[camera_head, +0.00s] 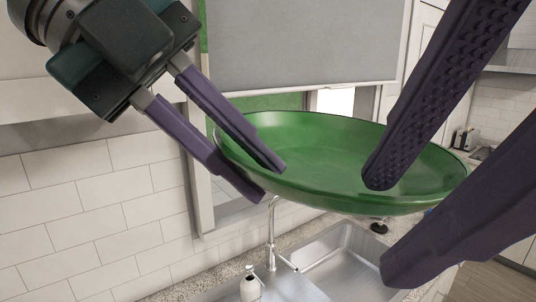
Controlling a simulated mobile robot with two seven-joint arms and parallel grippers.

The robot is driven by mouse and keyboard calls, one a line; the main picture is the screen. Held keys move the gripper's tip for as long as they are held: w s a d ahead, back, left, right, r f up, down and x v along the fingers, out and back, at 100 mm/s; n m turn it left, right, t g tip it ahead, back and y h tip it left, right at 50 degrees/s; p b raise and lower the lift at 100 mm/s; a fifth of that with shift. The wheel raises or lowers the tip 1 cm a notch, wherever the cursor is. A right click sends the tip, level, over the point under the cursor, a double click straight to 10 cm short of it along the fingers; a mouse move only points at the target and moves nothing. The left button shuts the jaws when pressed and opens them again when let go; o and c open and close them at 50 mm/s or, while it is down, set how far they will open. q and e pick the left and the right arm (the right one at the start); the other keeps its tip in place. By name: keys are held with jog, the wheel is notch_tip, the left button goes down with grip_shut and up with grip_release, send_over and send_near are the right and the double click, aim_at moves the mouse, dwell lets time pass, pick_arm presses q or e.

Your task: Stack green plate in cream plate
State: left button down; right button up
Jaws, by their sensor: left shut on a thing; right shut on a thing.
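A shiny green plate (322,155) is held up between my two grippers, above the level of the sink. It is tilted slightly, with its inside facing up. My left gripper (262,180) comes in from the upper left and is shut on the plate's left rim, one finger inside and one outside. My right gripper (385,230) is close to the camera at the right and is shut on the plate's right side. One of its fingers lies over the inside of the plate. The cream plate is not in view.
A steel sink (345,262) with a tall faucet (271,235) lies below the plate. A white soap bottle (250,286) stands on the speckled counter (228,277). A white tiled wall (85,220) and a window with a grey blind (300,40) are behind.

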aim_at(280, 187)
pick_arm(q)
jog(key=shift+d+r, duration=0.1)
pick_arm(e)
jog(key=shift+t+y, duration=0.8)
jog(key=shift+y, duration=0.1)
jog(key=w+a, duration=0.2)
jog(key=w, duration=0.1)
jog(key=w+a, duration=0.1)
jog(key=a, duration=0.1)
jog(key=shift+w+a+r, duration=0.1)
jog(key=shift+w+r, duration=0.2)
pick_arm(q)
jog(key=v, duration=0.9)
pick_arm(e)
jog(key=shift+w+f, duration=0.1)
jog(key=shift+f, duration=0.4)
pick_arm(q)
jog(key=shift+d, duration=0.15)
